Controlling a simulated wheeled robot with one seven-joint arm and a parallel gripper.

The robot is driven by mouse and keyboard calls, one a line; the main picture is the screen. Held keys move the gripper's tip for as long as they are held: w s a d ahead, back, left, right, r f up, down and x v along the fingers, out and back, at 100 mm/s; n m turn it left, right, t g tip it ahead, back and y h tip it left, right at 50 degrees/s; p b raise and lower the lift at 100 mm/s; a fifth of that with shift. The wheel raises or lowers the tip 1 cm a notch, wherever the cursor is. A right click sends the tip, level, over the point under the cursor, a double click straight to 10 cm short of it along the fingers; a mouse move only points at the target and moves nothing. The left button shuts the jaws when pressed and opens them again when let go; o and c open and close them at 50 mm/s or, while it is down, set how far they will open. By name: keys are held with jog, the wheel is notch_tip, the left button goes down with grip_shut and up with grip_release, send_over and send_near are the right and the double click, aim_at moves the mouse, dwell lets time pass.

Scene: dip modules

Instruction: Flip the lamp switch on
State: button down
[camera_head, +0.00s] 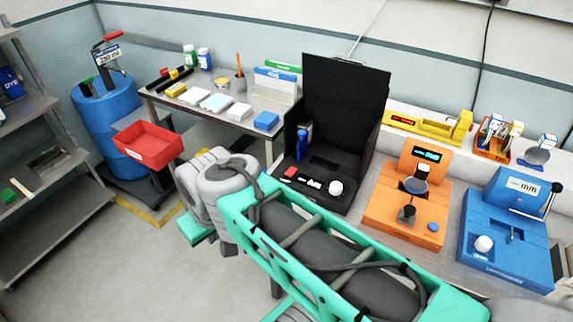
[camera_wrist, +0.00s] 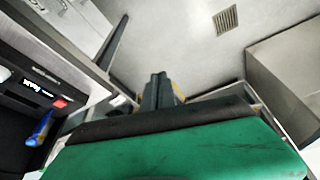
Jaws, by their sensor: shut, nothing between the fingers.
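The task's lamp switch is not labelled; the likeliest is a small red switch (camera_head: 291,172) on the front panel of a black open-lidded box (camera_head: 345,95) in the head view. A small lit display and a white knob (camera_head: 336,187) sit beside it. A red switch also shows at the left in the wrist view (camera_wrist: 60,103), next to a display. My gripper (camera_wrist: 160,78) is at the centre of the wrist view, its dark fingers shut and empty. It is apart from the black panel, to its right there. In the head view my arm hides most of the gripper.
An orange device (camera_head: 408,205) and a blue measuring device (camera_head: 508,235) stand right of the black box. A yellow device (camera_head: 430,124) lies behind. A side table (camera_head: 215,112) carries small boxes and bottles. A red bin (camera_head: 148,144) and blue drum (camera_head: 108,110) stand left. Floor (camera_head: 130,255) is open.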

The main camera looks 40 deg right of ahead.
jog(key=w+d+r+n+p, duration=0.1)
jog(key=w+d+r+p, duration=0.1)
jog(key=w+d+r, duration=0.4)
jog(key=n+y+p, duration=0.1)
jog(key=n+y, duration=0.1)
jog(key=n, duration=0.1)
send_over(288, 173)
jog(key=s+d, duration=0.2)
jog(key=s, duration=0.2)
jog(key=shift+w+d+g, duration=0.1)
jog(key=shift+w+g, duration=0.15)
jog(key=shift+g, duration=0.05)
jog(key=x, duration=0.4)
jog(key=p+x, duration=0.1)
jog(key=x, duration=0.7)
jog(key=shift+s+d+f, duration=0.2)
jog(key=shift+s+f, duration=0.1)
jog(key=shift+f, duration=0.8)
